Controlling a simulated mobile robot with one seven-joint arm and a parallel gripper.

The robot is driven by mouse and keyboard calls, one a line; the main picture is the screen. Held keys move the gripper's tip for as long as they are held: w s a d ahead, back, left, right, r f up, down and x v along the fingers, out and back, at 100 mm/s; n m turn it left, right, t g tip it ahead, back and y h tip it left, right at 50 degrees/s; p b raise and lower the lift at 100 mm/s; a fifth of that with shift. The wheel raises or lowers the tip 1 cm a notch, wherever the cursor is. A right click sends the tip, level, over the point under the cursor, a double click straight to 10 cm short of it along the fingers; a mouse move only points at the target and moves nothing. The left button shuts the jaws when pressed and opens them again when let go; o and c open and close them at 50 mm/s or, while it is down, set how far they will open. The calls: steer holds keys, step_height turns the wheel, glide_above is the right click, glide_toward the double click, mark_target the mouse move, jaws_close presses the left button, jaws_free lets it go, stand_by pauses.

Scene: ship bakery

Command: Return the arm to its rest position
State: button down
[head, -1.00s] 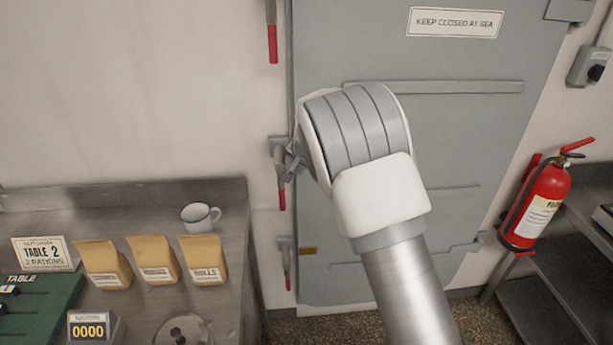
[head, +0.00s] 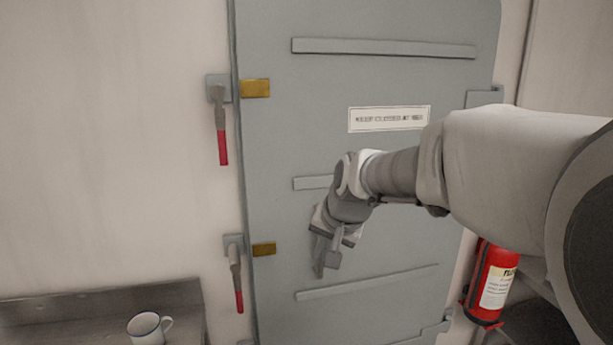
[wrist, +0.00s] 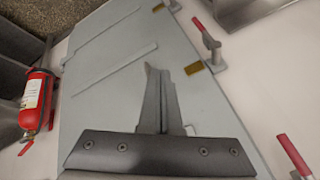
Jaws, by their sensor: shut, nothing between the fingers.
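My arm reaches in from the right in the head view, bent at the wrist. My gripper (head: 326,262) hangs fingers-down in front of the grey steel door (head: 360,75). In the wrist view the gripper (wrist: 158,75) shows its fingers together, with nothing between them, and the door (wrist: 105,90) behind. No object is held. I cannot tell how far the fingertips are from the door, but no contact is visible.
Red-handled latches (head: 222,135) line the door's left side. A red fire extinguisher (head: 493,280) is at lower right, partly behind my arm. A white mug (head: 147,328) stands on the steel counter (head: 60,310) at lower left. The wall at upper left is clear.

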steer(key=s+d+n+h, duration=0.1)
steer(key=s+d, duration=0.4)
steer(key=s, duration=0.7)
steer(key=s+d+n+h, duration=0.1)
steer(key=s+d, duration=0.5)
steer(key=s, duration=0.7)
steer(key=shift+s+f+n+h, duration=0.15)
steer(key=shift+n+h, duration=0.15)
steer(key=shift+n, duration=0.4)
steer(key=shift+d, duration=0.1)
